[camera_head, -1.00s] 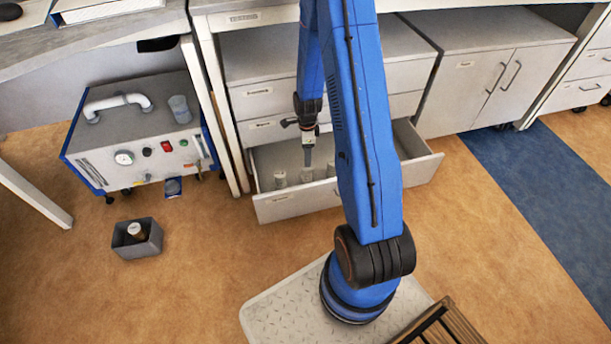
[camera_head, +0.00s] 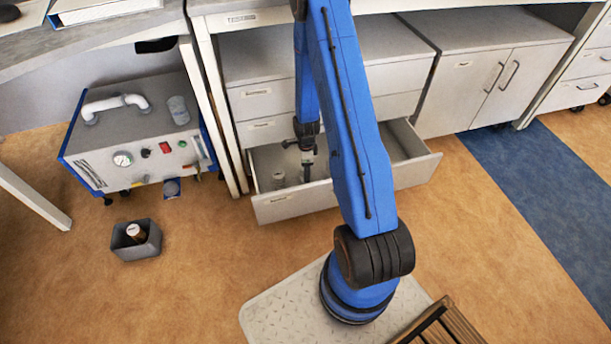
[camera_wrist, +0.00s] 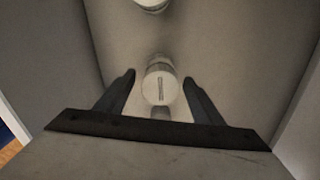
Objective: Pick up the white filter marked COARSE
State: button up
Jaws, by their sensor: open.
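My gripper (camera_head: 307,172) is open and reaches down into the open drawer (camera_head: 290,206). In the wrist view its two fingers (camera_wrist: 159,79) stand on either side of a white cylindrical filter (camera_wrist: 160,86), with a gap on each side. The filter's near face has a dark narrow mark, too blurred to read as COARSE. A second white filter (camera_wrist: 152,4) is cut off at the top of the wrist view.
The drawer walls rise close around my gripper, under a grey cabinet (camera_head: 262,98). A pump unit (camera_head: 140,150) stands on the floor to the left. A small grey bin (camera_head: 138,248) holds a brown and white item.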

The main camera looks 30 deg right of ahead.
jog(key=shift+f, duration=1.7)
jog(key=c, duration=1.2)
jog(key=shift+r, duration=0.1)
